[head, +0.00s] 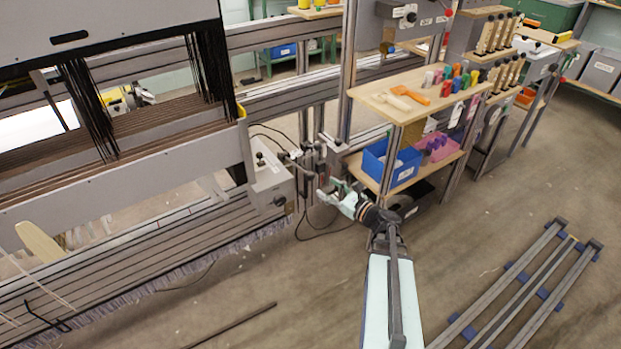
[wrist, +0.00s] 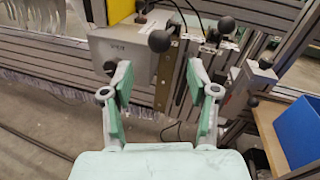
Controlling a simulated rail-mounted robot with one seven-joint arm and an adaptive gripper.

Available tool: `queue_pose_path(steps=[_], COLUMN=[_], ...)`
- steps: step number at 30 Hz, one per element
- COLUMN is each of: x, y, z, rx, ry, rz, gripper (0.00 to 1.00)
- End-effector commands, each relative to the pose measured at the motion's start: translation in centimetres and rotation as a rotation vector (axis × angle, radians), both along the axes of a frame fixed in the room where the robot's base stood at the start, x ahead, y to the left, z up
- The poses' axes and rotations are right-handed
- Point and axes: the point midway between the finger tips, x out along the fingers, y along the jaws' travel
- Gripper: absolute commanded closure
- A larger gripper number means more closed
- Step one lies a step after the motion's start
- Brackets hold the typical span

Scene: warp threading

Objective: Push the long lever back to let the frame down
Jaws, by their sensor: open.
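In the wrist view several black ball knobs show on levers around a post at the loom's end. The largest knob (wrist: 160,40) sits ahead of my gripper, between the lines of its two fingers. Another knob (wrist: 226,25) stands to its right. I cannot tell for sure which lever is the long one. In the head view the lever cluster (head: 300,154) is beside the grey control box (head: 270,180). My gripper (head: 333,188) is open and empty just to the right of and below it. Its two fingers (wrist: 161,78) are spread wide. The loom frame (head: 130,155) hangs with dark threads.
A shelf cart (head: 365,95) with a blue bin (head: 392,163) stands close to the right of my gripper; the bin also shows in the wrist view (wrist: 299,131). Cables hang behind the levers. Metal rails (head: 520,285) lie on the floor, otherwise mostly clear.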

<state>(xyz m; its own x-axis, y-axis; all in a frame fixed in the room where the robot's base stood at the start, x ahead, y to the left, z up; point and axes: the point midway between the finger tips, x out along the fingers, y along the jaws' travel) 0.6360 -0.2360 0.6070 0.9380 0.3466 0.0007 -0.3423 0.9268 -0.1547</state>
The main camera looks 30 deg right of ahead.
Motion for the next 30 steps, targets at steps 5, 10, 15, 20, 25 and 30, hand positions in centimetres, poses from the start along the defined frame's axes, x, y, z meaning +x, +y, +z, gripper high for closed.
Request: queue_pose_path(steps=[5, 10, 15, 20, 25, 30], x=[3.6, 6.1, 7.6, 8.0, 8.1, 8.1], y=[1.2, 2.2, 2.8, 3.0, 3.0, 3.0], z=[-0.1, -0.1, -0.1, 0.0, 0.0, 0.0], rx=[-0.001, -0.001, -0.001, 0.0, 0.0, -0.001], ry=[0.0, -0.001, 0.0, 0.001, 0.001, 0.001], rz=[0.003, 0.003, 0.002, 0.001, 0.0, 0.0], gripper=[0.41, 0.41, 0.41, 0.41, 0.41, 0.73])
